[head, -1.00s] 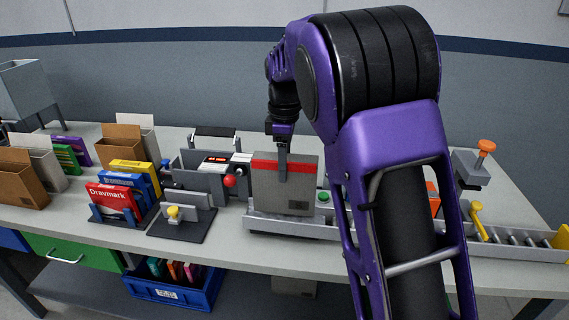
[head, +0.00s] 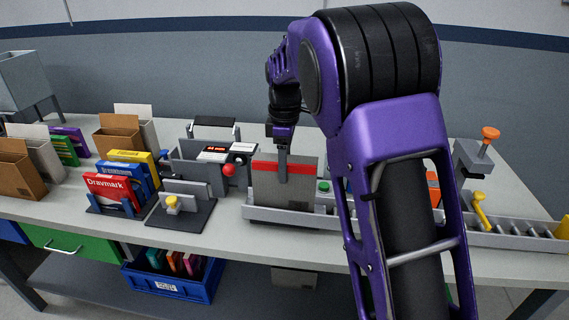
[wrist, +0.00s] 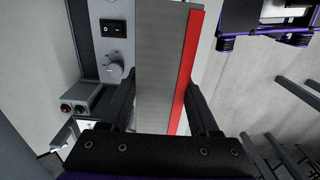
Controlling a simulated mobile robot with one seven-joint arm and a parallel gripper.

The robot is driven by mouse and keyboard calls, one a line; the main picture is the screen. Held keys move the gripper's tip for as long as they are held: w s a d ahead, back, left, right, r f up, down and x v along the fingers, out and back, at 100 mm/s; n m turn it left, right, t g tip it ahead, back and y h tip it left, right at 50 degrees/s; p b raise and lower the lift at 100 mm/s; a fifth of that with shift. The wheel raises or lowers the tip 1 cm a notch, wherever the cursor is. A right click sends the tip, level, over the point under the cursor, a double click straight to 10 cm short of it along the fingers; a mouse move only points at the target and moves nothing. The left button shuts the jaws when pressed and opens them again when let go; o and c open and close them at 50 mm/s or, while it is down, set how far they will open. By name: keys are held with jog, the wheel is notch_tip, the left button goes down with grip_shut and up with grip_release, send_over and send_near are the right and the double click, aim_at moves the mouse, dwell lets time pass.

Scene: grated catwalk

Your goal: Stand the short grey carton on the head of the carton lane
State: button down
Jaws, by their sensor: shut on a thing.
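The short grey carton (head: 304,178) with a red band near its top is upright at the left end of the carton lane (head: 292,218). Its lower edge is at or just behind the lane's front wall, so I cannot tell whether it rests on the lane floor.
A grey machine with a red knob (head: 229,170) stands close left of the carton. A green button (head: 323,187) is just right of it. A black-based fixture with a yellow knob (head: 172,203), a red box (head: 112,192) and open brown cartons (head: 118,143) stand further left.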

jog(key=shift+c, duration=0.2)
grip_release()
jog(key=shift+o, duration=0.2)
jog(key=shift+r+p, duration=1.15)
jog(key=shift+r, duration=2.9)
